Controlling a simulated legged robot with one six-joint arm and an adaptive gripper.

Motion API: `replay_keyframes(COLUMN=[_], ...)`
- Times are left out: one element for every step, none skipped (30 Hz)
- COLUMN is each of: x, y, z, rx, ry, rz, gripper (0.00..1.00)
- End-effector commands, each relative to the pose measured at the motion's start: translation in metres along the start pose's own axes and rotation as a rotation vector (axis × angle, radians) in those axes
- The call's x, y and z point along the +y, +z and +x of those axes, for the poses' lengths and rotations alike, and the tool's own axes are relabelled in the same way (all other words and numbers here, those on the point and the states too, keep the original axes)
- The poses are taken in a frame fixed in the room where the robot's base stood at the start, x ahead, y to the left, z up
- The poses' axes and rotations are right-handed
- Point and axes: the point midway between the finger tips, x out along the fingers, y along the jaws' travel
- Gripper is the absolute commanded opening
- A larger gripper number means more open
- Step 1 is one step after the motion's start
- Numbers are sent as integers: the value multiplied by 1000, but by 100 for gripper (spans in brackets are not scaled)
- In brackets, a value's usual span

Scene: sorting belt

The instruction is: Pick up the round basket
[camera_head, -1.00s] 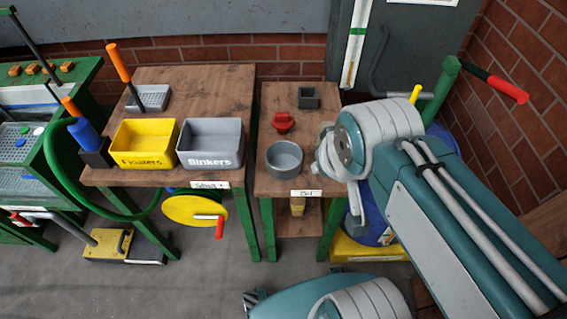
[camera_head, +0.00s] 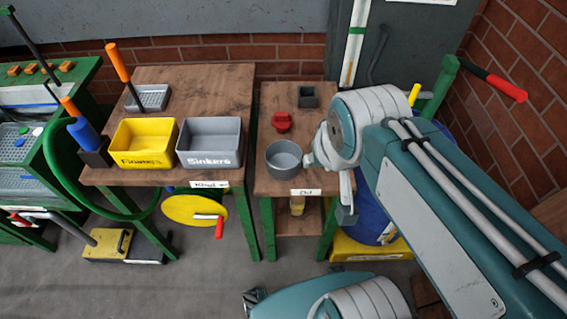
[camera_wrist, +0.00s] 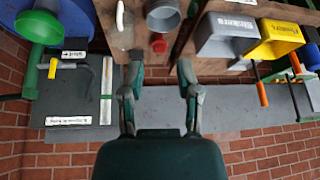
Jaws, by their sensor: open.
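The round basket is a grey, open-topped round tub (camera_head: 284,158) standing upright on the small wooden table in the head view. It also shows at the top edge of the wrist view (camera_wrist: 163,16), partly cut off. My gripper (camera_wrist: 157,78) is open and empty in the wrist view, its two fingers apart. The basket appears beyond the fingertips there, not between them. In the head view, my arm's wrist is just right of the basket, and my gripper is mostly hidden by the arm.
A red object (camera_head: 281,121) and a small dark square box (camera_head: 308,97) stand behind the basket on the small table (camera_head: 262,188). Yellow (camera_head: 144,160) and grey (camera_head: 209,159) bins stand on the larger table to the left. A brick wall and a blue barrel (camera_head: 372,215) are at the right.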

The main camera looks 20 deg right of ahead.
Motion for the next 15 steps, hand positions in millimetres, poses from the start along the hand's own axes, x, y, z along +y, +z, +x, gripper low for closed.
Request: replay_keyframes(x=[0,-1,-1,-1,-1,-2,-2,-2,-2,-2,-2,-2,-3,-3,-3], y=[-7,-12,-18,-23,-28,-34,-38,-42,-47,-50,-54,-58,-62,-64,-68], z=[8,13,21,26,32,40,46,53,62,69,76,86,94,102,113], rx=[-26,-38,-57,-70,-83,-99,-111,-124,-141,-153,-164,-179,-190,-202,-216], ry=[3,5,10,13,18,24,29,35,44,51,58,69,78,87,100], rz=[52,91,146,188,230,285,326,366,421,462,502,557,597,638,692], gripper=[44,44,44,44,44,44,44,44,44,44,44,44,44,44,44])
